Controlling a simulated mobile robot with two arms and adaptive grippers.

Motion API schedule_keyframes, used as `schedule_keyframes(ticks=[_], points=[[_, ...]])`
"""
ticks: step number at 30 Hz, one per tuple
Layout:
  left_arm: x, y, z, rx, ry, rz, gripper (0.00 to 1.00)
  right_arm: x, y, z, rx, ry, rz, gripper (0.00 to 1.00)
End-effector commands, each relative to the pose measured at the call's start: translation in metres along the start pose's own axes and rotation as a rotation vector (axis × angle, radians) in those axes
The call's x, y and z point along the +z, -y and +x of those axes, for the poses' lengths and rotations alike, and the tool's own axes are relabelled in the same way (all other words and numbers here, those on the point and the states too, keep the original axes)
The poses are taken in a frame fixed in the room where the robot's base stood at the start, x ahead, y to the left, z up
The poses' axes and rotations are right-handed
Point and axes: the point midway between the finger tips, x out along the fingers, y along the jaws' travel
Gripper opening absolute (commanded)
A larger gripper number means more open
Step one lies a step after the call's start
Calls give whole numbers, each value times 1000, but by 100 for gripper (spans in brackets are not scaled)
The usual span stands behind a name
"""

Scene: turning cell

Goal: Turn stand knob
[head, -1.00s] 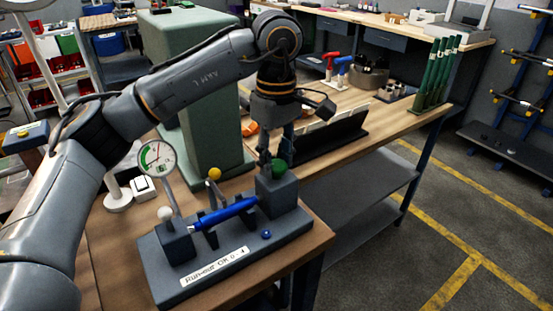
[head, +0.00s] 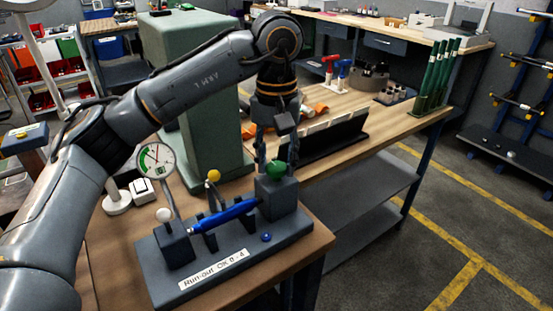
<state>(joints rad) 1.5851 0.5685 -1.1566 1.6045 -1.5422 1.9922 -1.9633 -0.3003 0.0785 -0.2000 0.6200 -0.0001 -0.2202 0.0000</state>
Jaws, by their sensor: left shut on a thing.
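The run-out stand (head: 217,275) is a dark grey block at the front end of the wooden bench. Its green knob (head: 276,169) sits on top of the right-hand post (head: 277,196). My left gripper (head: 275,165) points down from above and is shut on the green knob, with a finger on either side. A blue cylindrical part (head: 226,213) lies across the stand between the two posts. A round dial gauge (head: 156,160) with a green and red scale stands behind the left post. My right gripper is not in view.
A yellow ball (head: 213,175) and a white ball (head: 164,214) top other parts of the stand. A green machine column (head: 212,110) rises close behind. A black rack (head: 333,140) stands right of the gripper. Open floor lies to the right.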

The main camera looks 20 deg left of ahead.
Motion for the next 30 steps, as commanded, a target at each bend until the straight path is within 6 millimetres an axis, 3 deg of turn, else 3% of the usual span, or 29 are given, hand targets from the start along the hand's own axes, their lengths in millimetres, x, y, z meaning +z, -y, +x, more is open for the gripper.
schedule_keyframes(ticks=[12, 30], points=[[0, 0, -1, 1, -3, 226, 7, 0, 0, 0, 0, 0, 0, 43], [-1, 0, -1, 1, -3, 272, 7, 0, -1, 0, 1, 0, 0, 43]])
